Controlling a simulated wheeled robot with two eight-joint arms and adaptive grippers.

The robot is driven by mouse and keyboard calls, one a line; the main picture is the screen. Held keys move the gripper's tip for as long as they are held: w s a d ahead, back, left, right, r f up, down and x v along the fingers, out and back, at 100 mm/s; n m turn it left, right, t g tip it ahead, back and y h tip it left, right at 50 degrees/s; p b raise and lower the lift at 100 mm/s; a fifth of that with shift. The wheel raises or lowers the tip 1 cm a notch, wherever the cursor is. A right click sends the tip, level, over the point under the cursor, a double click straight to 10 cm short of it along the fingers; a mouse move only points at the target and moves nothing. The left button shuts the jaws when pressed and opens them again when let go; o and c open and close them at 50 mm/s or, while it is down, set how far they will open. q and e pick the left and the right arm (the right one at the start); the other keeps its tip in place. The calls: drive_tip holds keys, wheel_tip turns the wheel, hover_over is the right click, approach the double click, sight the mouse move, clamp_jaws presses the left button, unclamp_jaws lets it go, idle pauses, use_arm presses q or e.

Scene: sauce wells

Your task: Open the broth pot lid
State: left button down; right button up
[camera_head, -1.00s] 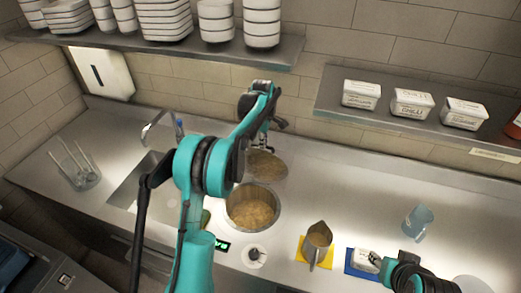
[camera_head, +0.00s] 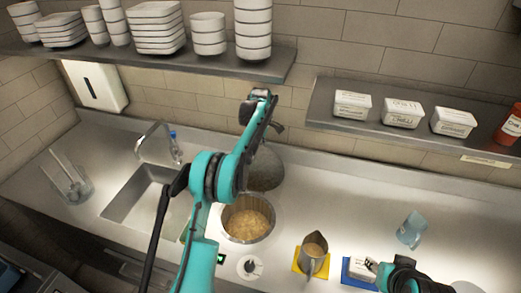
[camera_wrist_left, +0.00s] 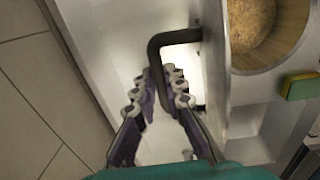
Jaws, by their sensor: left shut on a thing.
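The broth pot (camera_head: 245,236) is sunk in the counter, open at the top, with pale brown broth showing. Its round grey lid (camera_head: 266,168) is tilted up behind the pot. In the left wrist view the lid (camera_wrist_left: 214,70) shows nearly edge-on, with its black bent handle (camera_wrist_left: 155,55) between my fingers. My left gripper (camera_wrist_left: 160,88) is shut on that handle; in the head view my arm partly hides it. My right gripper (camera_head: 373,266) is at the lower right, close by a white tub (camera_head: 360,268); whether its fingers are closed is unclear.
A metal jug (camera_head: 314,252) stands on a yellow mat, right of the pot. The tub is on a blue mat (camera_head: 346,272). A blue-tinted cup (camera_head: 411,229) stands farther right. A sink (camera_head: 135,205) is left. The tiled wall and shelves (camera_head: 400,135) bound the back.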

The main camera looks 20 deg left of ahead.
use_arm(q)
drive_tip(key=shift+w+f, duration=0.1)
drive_tip(key=shift+w, duration=0.4)
drive_tip(key=c, duration=1.9)
unclamp_jaws()
drive_tip(key=o, duration=0.3)
drive_tip(key=shift+w+f, duration=0.2)
drive_tip(key=shift+w, duration=0.1)
drive_tip(key=shift+w+f, duration=0.15)
drive_tip(key=shift+w, duration=0.15)
use_arm(e)
drive_tip(key=shift+w+f, duration=0.2)
drive_tip(key=shift+w, duration=0.55)
use_arm(q)
drive_tip(key=shift+s+a, duration=0.1)
